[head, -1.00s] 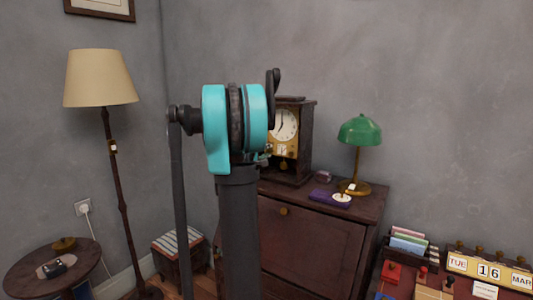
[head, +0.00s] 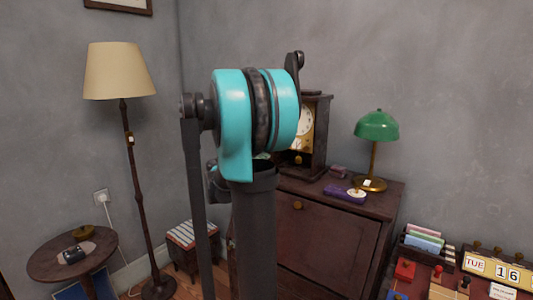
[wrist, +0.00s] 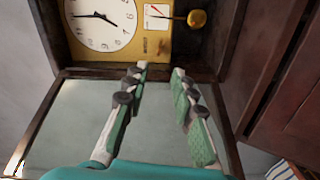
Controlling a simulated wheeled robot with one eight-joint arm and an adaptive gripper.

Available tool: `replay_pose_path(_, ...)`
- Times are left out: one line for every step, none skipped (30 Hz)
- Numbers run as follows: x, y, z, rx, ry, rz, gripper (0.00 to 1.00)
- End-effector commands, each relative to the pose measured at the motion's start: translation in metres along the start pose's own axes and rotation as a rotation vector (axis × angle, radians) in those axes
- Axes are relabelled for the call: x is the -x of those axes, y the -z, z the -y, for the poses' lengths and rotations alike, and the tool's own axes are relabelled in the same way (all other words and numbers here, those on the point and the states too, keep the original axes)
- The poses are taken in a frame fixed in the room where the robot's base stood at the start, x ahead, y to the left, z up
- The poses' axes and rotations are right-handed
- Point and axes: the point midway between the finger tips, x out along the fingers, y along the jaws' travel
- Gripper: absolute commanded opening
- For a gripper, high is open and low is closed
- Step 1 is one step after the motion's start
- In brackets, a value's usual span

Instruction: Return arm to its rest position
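My gripper (wrist: 161,69) shows in the wrist view with its two green-padded fingers apart and nothing between them. Its fingertips are in front of the wooden clock (wrist: 102,22), which appears turned on its side, with a white dial and a brass pendulum bob (wrist: 197,19). I cannot tell whether the fingers touch it. In the head view my arm (head: 255,118), with a turquoise joint, stands raised in front of the clock (head: 318,135) and partly covers it. My gripper is hidden there.
A dark cabinet (head: 330,236) carries the clock, a green lamp (head: 376,127) and a purple box (head: 344,192). A floor lamp (head: 120,72), a round table (head: 45,262) and a striped stool (head: 190,233) stand left. A calendar (head: 497,267) is at lower right.

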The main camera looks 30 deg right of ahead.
Motion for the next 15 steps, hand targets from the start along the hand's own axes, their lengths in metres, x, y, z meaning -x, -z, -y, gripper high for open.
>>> replay_pose_path(0.0,0.0,0.0,0.0,0.0,0.0,0.26)
replay_pose_path(0.0,0.0,0.0,0.0,0.0,0.0,0.26)
replay_pose_path(0.0,0.0,0.0,0.0,0.0,0.0,0.26)
replay_pose_path(0.0,0.0,0.0,0.0,0.0,0.0,0.26)
replay_pose_path(0.0,0.0,0.0,0.0,0.0,0.0,0.26)
replay_pose_path(0.0,0.0,0.0,0.0,0.0,0.0,0.26)
replay_pose_path(0.0,0.0,0.0,0.0,0.0,0.0,0.26)
replay_pose_path(0.0,0.0,0.0,0.0,0.0,0.0,0.26)
replay_pose_path(0.0,0.0,0.0,0.0,0.0,0.0,0.26)
replay_pose_path(0.0,0.0,0.0,0.0,0.001,0.0,0.26)
replay_pose_path(0.0,-0.001,0.001,-0.002,0.003,0.001,0.26)
replay_pose_path(0.002,-0.002,0.003,-0.008,0.013,0.002,0.26)
replay_pose_path(0.004,-0.004,0.006,-0.014,0.025,0.004,0.26)
replay_pose_path(0.008,-0.007,0.01,-0.024,0.042,0.006,0.26)
replay_pose_path(0.014,-0.012,0.018,-0.042,0.074,0.012,0.26)
